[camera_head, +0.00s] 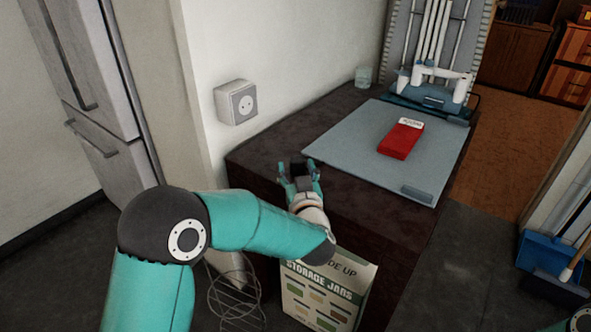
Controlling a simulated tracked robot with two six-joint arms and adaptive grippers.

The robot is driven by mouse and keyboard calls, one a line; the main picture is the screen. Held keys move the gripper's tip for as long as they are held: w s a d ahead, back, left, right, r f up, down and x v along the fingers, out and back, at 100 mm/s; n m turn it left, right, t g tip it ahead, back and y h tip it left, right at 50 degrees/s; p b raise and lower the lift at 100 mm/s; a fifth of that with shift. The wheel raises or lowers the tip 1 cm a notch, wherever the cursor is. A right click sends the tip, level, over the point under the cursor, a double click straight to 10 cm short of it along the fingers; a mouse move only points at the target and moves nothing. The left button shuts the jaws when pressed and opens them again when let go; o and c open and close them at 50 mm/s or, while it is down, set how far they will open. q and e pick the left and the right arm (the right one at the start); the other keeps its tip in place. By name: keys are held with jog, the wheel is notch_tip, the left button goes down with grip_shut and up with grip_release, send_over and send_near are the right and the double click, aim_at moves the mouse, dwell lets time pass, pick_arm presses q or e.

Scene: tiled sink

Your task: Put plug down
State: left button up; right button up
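My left gripper (299,169) is over the near left part of the dark counter (262,155), pointing away from the head camera. Its two teal fingers stand apart, with a small dark block between them that looks like the plug (298,171). The block is hard to pick out against the dark counter, and I cannot tell whether it touches the surface. A wall socket (240,102) with an empty-looking round face is on the white wall, up and left of the gripper. My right gripper is not in view; only a bit of that arm shows at the bottom right corner.
A grey mat (345,150) with a red box (401,140) lies right of the gripper. A white and teal rack (435,85) and a small cup (363,77) stand behind. A storage-jars box (325,300) and a wire basket (237,300) are below the counter's front.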

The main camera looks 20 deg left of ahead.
pick_arm(q)
jog(key=shift+s+f, duration=0.1)
jog(key=shift+f, duration=0.55)
jog(key=shift+r+p, duration=0.65)
jog(key=shift+p, duration=0.05)
jog(key=v, duration=1.2)
jog(key=shift+r+p, duration=0.25)
jog(key=shift+p, duration=0.05)
